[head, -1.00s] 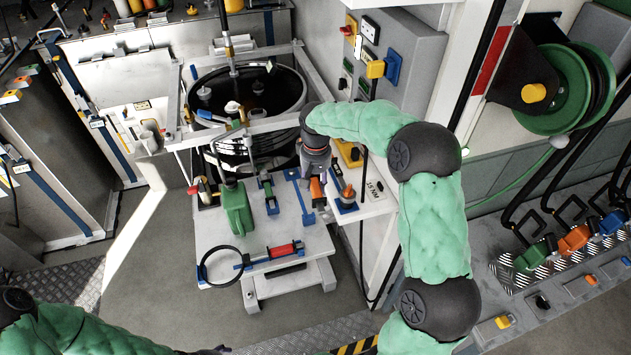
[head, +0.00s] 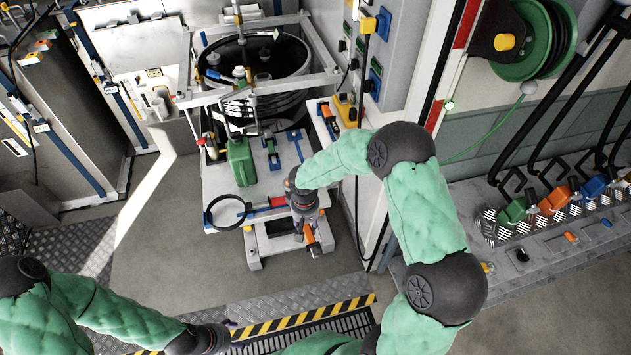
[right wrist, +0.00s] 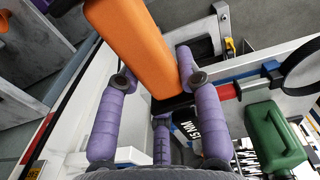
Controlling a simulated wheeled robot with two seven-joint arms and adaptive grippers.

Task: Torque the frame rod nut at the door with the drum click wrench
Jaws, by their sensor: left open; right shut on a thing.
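My right gripper (head: 306,212) is shut on an orange-handled tool (right wrist: 130,45), perhaps the drum click wrench, above the front right of the low white stand. In the right wrist view the orange handle lies between the purple fingers of that gripper (right wrist: 154,68). Its working end cannot be made out. A pale frame (head: 262,89) with upright rods surrounds a black tank (head: 290,57) behind the stand. I cannot tell which nut is the frame rod nut. My left gripper (head: 226,330) is open at the bottom edge, apart from the stand, its fingers barely showing.
Another orange-handled item (head: 328,120) lies on the side ledge. A grey switch box (head: 392,45) stands right of the tank. Floor left of the stand is clear.

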